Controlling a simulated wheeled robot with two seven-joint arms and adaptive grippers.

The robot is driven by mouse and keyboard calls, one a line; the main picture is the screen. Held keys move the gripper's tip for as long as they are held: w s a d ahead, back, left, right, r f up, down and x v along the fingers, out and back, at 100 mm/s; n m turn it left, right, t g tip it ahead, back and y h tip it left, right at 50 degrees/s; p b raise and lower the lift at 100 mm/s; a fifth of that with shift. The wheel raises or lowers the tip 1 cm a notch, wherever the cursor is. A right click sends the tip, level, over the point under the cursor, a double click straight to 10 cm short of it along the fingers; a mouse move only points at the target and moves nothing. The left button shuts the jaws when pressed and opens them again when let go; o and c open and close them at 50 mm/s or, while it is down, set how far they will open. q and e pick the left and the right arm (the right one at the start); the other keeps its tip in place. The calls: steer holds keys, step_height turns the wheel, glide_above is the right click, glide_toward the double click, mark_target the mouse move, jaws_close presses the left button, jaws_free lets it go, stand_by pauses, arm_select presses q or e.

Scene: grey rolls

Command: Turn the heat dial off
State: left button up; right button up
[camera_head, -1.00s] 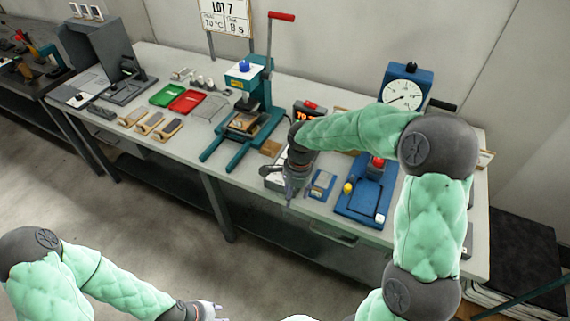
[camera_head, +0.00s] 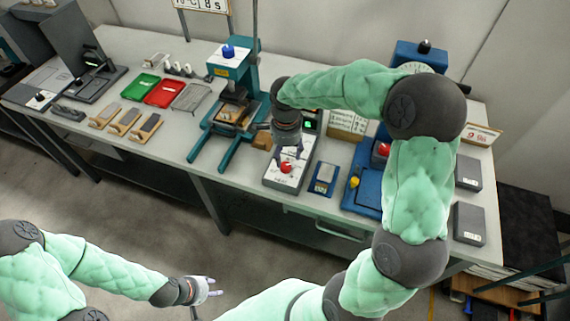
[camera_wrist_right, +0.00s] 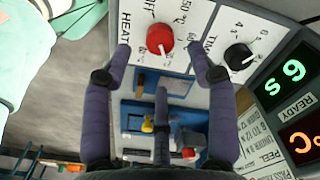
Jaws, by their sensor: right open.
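The red heat dial (camera_head: 286,168) sits on the front part of a white-topped control box (camera_head: 272,182). In the right wrist view the heat dial (camera_wrist_right: 160,39) is beside the printed word HEAT and temperature marks; I cannot tell its exact setting. My right gripper (camera_head: 290,153) is just above the dial, pointing down. My left gripper (camera_head: 210,288) is empty, fingers apart, low in front of the table.
A black time knob (camera_wrist_right: 238,56) sits beside the dial, near a lit display (camera_wrist_right: 280,85) with READY. A teal press (camera_head: 230,100) stands left of the box. A blue device (camera_head: 362,190) with yellow and red knobs is at right. Red and green trays lie further left.

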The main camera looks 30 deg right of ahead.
mark_target(286, 165)
step_height(286, 165, down, 6)
steer(key=shift+r+b, duration=0.15)
steer(key=shift+b, duration=0.6)
steer(key=c, duration=1.1)
